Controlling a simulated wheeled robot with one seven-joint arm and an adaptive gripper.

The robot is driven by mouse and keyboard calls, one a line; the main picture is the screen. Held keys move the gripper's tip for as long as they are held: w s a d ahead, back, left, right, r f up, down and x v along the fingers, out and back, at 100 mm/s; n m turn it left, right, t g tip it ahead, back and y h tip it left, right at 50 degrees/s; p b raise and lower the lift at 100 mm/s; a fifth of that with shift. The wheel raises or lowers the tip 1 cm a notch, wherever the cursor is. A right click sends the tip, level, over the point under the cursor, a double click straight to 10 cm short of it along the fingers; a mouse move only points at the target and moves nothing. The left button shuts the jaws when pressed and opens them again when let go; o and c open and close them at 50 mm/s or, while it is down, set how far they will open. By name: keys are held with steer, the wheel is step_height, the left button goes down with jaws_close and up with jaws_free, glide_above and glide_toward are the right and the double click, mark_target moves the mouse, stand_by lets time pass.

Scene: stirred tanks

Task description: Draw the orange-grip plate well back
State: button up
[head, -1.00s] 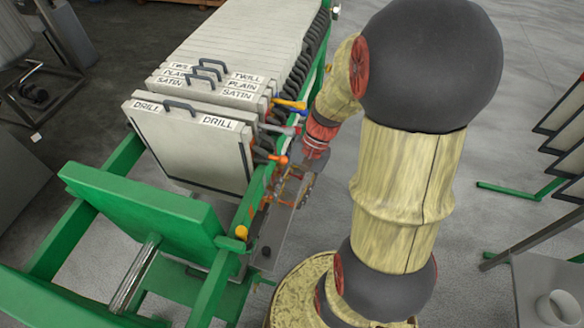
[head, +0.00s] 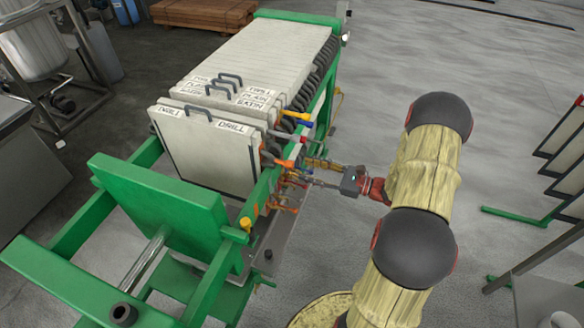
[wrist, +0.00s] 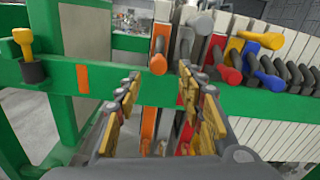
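The orange grip (head: 284,163) sticks out over the green rail at the near end of the plate pack, beside the front plate (head: 205,150) marked DRILL. In the wrist view the orange grip (wrist: 158,62) shows ahead, roughly midway between my fingers and just beyond their tips. My gripper (head: 308,172) reaches in from the right at the rail. In the wrist view my gripper (wrist: 160,82) is open and empty, with one jaw on each side. I cannot see it touching the grip.
Red (wrist: 228,74), blue (wrist: 270,42) and yellow (wrist: 258,66) grips sit to the right in the wrist view. A green rail (wrist: 95,84) runs across below the grips. A green end plate (head: 160,210) stands left of the DRILL plate, with a gap between.

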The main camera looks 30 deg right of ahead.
mark_target(289, 165)
steer(key=b+x, duration=0.1)
steer(key=x, duration=0.6)
steer(key=shift+w+a+b, duration=0.15)
steer(key=shift+a+b, duration=0.05)
steer(key=shift+b, duration=0.1)
steer(key=shift+c, duration=0.2)
jaws_close()
stand_by(0.5)
